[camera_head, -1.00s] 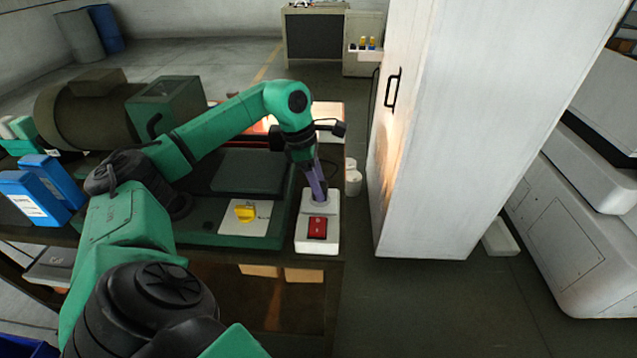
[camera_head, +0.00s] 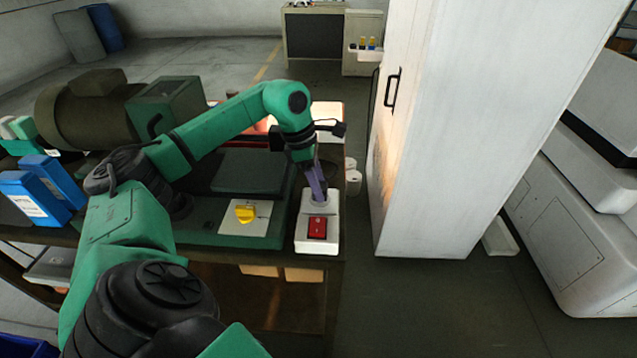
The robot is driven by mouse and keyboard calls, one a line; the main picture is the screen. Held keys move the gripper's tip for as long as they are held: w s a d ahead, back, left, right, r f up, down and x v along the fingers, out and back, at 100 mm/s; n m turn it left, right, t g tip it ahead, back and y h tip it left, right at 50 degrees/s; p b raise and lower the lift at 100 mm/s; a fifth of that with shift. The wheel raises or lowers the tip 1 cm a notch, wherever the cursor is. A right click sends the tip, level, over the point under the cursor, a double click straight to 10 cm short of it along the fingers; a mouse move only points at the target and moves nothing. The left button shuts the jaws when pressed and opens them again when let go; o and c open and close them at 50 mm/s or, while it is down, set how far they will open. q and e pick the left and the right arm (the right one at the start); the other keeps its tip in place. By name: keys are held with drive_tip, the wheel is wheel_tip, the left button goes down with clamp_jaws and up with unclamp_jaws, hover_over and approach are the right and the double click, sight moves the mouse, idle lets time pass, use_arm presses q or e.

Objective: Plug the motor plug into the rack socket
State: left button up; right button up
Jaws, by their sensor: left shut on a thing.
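A white socket box (camera_head: 304,243) with a red rocker switch (camera_head: 317,228) sits at the right front corner of the bench, beside the green machine base. My left gripper (camera_head: 319,196) points down over the far part of this box, above the switch in the picture. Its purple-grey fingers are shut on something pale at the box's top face. I take it to be the motor plug, but the fingers hide most of it. I cannot tell how deep it sits in the socket. My right gripper is out of view.
A yellow knob (camera_head: 245,213) on a white plate is left of the socket box. A dark green motor (camera_head: 92,113) and blue boxes (camera_head: 38,194) stand further left. A tall white cabinet (camera_head: 440,130) rises close on the right, with a strip of floor between.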

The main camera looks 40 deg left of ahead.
use_arm(q)
drive_tip(key=shift+f+b, duration=0.45)
drive_tip(key=shift+f, duration=0.15)
drive_tip(key=o, duration=1.4)
drive_tip(key=shift+c, duration=0.2)
drive_tip(key=shift+r, duration=0.1)
drive_tip(key=shift+a+r, duration=0.1)
drive_tip(key=shift+r, duration=0.15)
drive_tip(key=v, duration=1.4)
